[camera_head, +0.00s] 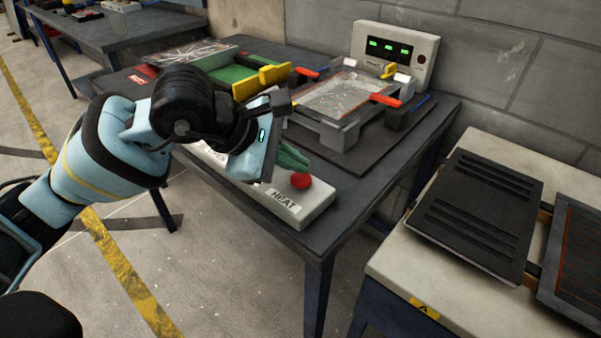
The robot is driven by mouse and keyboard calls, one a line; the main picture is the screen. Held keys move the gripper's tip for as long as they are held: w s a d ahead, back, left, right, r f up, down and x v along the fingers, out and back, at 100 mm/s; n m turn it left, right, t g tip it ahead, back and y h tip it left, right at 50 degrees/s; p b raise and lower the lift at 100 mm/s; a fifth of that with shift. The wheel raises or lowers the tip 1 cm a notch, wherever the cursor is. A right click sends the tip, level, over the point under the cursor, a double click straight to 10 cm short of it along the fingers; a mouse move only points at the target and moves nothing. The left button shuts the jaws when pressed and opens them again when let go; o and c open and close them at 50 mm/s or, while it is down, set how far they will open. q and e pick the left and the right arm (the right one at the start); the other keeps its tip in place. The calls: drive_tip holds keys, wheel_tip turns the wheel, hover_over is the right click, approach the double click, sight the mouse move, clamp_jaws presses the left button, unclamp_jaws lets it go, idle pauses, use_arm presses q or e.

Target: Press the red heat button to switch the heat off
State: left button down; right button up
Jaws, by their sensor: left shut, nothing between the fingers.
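The red heat button (301,181) sits on top of a pale control box (311,207) at the table's front corner. The box's front carries a label reading HEAT. My left gripper (296,160) reaches in from the left, with its greenish fingertips shut and empty. In the picture the fingertips are just above and behind the red button; a small gap seems to show, but I cannot tell the exact distance. My right gripper is not in view.
A dark table (345,205) holds a machine with a glassy plate (345,93), red-tipped clamps and a box with green displays (396,47). A green and yellow fixture (235,73) lies behind my left arm. A pale bench with dark plates (478,212) stands at the right.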

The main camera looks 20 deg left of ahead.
sight(293, 180)
use_arm(q)
drive_tip(key=shift+r, duration=0.25)
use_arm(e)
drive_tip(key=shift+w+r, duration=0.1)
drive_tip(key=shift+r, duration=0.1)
